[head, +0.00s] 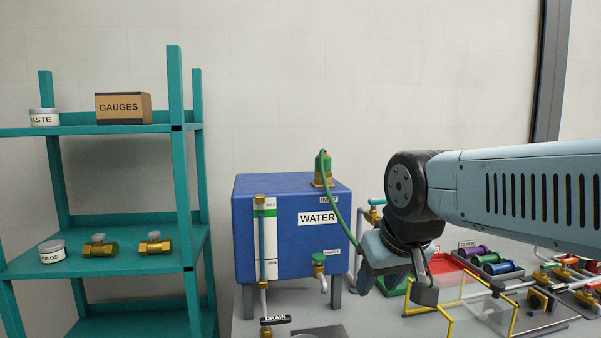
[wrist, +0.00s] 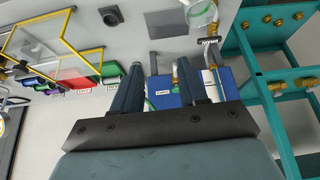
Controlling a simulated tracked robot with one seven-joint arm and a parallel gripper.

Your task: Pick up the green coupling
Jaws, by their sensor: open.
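A green coupling (head: 487,258) lies between a purple coupling (head: 472,251) and a blue coupling (head: 503,267) in a dark holder at the right of the head view. My gripper (head: 395,288) points downward, left of the holder and apart from it. It is open and empty; its two fingers also show in the wrist view (wrist: 158,68).
A clear guard with yellow edges (head: 449,318) stands on the bench between my gripper and the holder's front side. A blue water tank (head: 285,240) stands left of my gripper, with a green hose (head: 341,213). Teal shelves (head: 100,252) stand at far left. Brass-fitted pipes (head: 560,275) lie right.

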